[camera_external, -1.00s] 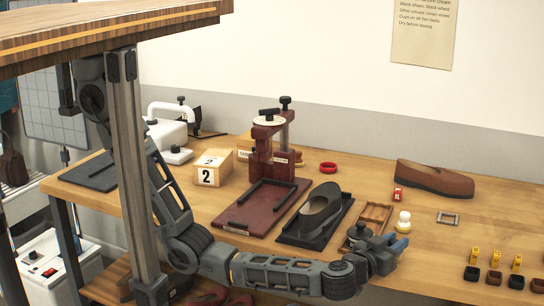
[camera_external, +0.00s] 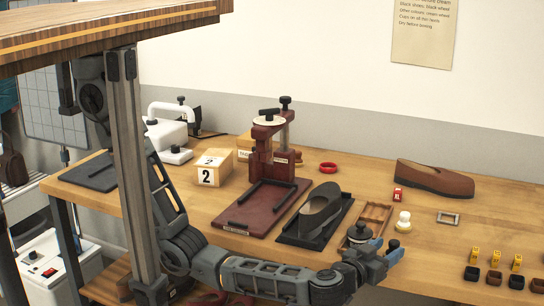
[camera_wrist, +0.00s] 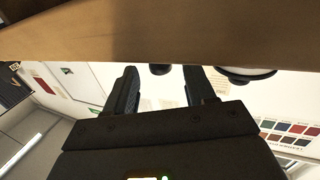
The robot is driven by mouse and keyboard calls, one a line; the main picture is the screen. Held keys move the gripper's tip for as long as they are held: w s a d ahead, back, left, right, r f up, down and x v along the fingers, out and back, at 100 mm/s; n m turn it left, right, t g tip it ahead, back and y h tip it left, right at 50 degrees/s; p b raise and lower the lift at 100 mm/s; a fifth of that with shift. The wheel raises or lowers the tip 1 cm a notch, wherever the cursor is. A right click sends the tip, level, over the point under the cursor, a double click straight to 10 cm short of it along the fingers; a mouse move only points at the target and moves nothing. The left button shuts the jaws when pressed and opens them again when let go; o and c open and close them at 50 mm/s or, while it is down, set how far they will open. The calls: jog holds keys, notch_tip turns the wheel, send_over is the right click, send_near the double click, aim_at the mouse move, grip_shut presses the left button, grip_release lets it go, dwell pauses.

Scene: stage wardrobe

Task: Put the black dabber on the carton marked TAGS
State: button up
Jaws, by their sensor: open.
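A dark knob (camera_wrist: 160,69) shows between the fingers in the wrist view, probably the same dabber. My gripper (camera_external: 386,248) is open with nothing held, low at the table's front edge; its two fingers also show in the wrist view (camera_wrist: 161,88). A carton (camera_external: 243,153) with a partly readable label, seemingly TAGS, stands behind the red press, which hides its right part.
The red press (camera_external: 265,175) and a dark shoe on a tray (camera_external: 319,212) stand between gripper and carton. A box marked 2 (camera_external: 213,168) is left of the press. A pale dabber (camera_external: 403,222) and wooden tray (camera_external: 375,214) are close to the gripper.

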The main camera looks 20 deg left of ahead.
aim_at(391, 245)
jog(key=shift+f+v, duration=0.15)
jog(key=shift+v, duration=0.9)
jog(key=shift+f+v, duration=0.1)
jog(key=shift+v, duration=0.95)
jog(key=shift+w+d+f+b, duration=0.1)
jog(key=shift+d+b, duration=0.05)
jog(key=shift+b, duration=1.25)
jog(key=shift+w+d+r, duration=0.15)
jog(key=shift+w+r, duration=0.2)
jog(key=shift+w, duration=0.05)
jog(key=p+x, duration=0.1)
jog(key=x, duration=0.1)
jog(key=shift+w+r, duration=0.15)
jog(key=shift+w, duration=0.1)
jog(key=shift+p+x, duration=0.5)
jog(key=shift+x, duration=1.75)
grip_shut()
